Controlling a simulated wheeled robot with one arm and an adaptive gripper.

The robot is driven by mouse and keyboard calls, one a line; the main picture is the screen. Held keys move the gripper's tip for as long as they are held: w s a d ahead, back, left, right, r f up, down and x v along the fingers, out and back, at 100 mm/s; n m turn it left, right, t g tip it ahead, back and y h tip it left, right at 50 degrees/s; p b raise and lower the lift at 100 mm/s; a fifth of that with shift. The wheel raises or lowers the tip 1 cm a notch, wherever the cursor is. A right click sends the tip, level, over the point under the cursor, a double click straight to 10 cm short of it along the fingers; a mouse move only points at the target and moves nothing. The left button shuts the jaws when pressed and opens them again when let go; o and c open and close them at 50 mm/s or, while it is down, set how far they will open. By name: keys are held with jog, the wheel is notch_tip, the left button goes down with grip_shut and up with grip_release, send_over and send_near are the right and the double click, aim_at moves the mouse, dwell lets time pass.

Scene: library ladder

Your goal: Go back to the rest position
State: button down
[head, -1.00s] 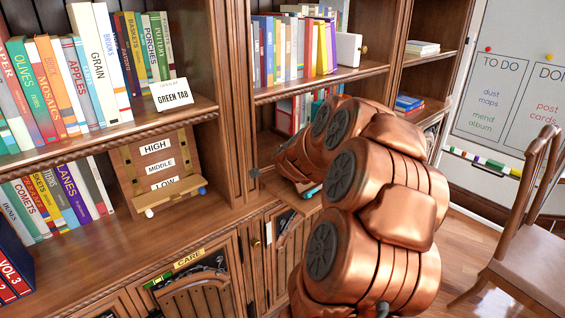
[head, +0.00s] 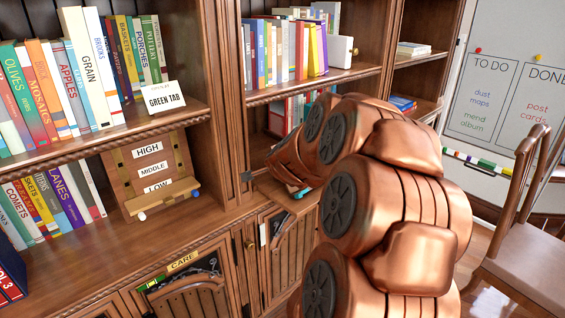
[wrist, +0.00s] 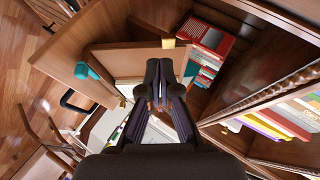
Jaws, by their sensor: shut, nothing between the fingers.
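My gripper (wrist: 170,75) shows in the wrist view, its dark fingers shut and empty. In that view it is in front of a wooden panel (wrist: 125,65) and a compartment with books. A teal rounded piece (wrist: 88,72) is to the left of the fingers. In the head view my copper arm (head: 380,200) covers the middle right, bent toward the bookcase (head: 225,90), and my gripper is hidden behind it. I cannot tell how far the fingers are from the panel.
A board labelled HIGH, MIDDLE, LOW (head: 122,185) with a small ledge stands on the left shelf. A CARE label (head: 182,262) marks a lower compartment. A chair (head: 520,260) stands at the right, before a whiteboard (head: 510,80). Books (head: 88,70) fill the upper shelves.

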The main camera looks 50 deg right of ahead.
jog(key=shift+s+a+r, duration=0.1)
jog(key=shift+a+r, duration=0.05)
jog(key=shift+a, duration=0.8)
jog(key=shift+s+a+r, duration=0.1)
jog(key=shift+a, duration=0.8)
jog(key=shift+s+a+r, duration=0.1)
jog(key=shift+a+r, duration=0.05)
jog(key=shift+a, duration=0.8)
jog(key=shift+a, duration=0.1)
jog(key=w+a+f+n+y, duration=0.15)
jog(key=a+n+y, duration=0.55)
jog(key=a, duration=1.2)
jog(key=s+a+f+n+g+y+p, duration=0.1)
jog(key=s+a+f+n+g+y, duration=0.2)
jog(key=s+a+n, duration=0.7)
jog(key=s+a+n+g+h, duration=0.1)
jog(key=s+g, duration=0.3)
jog(key=s, duration=0.5)
jog(key=s+a+f+n+g+h+p, duration=0.1)
jog(key=s+a+n+g, duration=0.2)
jog(key=s, duration=0.7)
jog(key=shift+a+n+g, duration=0.35)
jog(key=shift+n+g, duration=0.05)
jog(key=shift+n, duration=0.3)
